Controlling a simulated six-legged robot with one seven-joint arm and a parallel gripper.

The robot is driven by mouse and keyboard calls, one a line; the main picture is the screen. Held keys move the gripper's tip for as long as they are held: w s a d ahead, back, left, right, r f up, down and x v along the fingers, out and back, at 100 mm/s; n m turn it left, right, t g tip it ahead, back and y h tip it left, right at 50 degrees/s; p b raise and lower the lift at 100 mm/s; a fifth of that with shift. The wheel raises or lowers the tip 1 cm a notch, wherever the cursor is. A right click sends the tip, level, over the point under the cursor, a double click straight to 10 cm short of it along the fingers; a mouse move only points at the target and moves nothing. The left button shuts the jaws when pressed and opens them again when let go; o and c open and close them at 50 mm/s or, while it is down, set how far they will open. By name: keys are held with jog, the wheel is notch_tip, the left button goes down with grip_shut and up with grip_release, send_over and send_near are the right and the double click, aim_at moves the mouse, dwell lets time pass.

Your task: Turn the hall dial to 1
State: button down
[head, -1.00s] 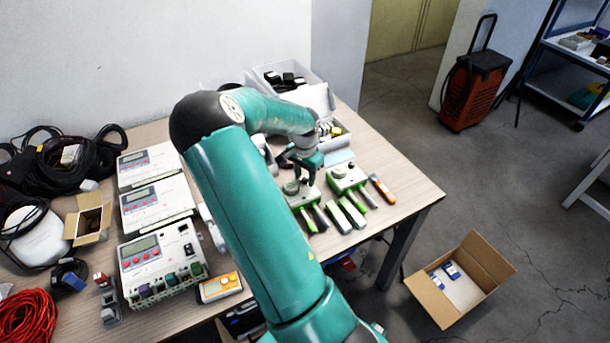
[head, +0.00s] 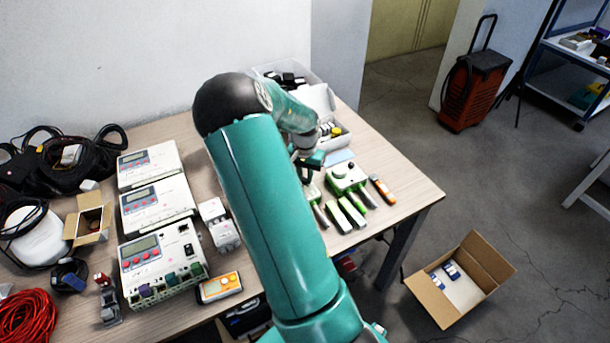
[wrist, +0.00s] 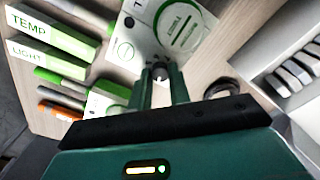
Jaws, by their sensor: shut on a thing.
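My gripper (wrist: 160,84) is shut on a small dark dial knob (wrist: 160,73) in the wrist view. The knob has a pale mark and stands at the edge of a white panel (wrist: 143,42) with a large green ring. The panel's lettering is upside down and too small to read surely, so I cannot confirm the hall label or the dial's setting. In the head view my gripper (head: 308,168) is low over the table's right part, and my arm hides most of what is under it. A white-and-green dial box (head: 347,178) stands just right of it.
White-and-green blocks labelled TEMP (wrist: 50,32) and LIGHT (wrist: 45,60) lie beside the panel. An orange-and-grey tool (head: 382,190) lies near the table's right edge. White meters (head: 160,260) and cables (head: 70,160) fill the left. An open carton (head: 420,290) is on the floor.

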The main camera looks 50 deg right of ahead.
jog(key=n, duration=1.4)
dwell(0.4)
jog(key=c, duration=1.3)
grip_release()
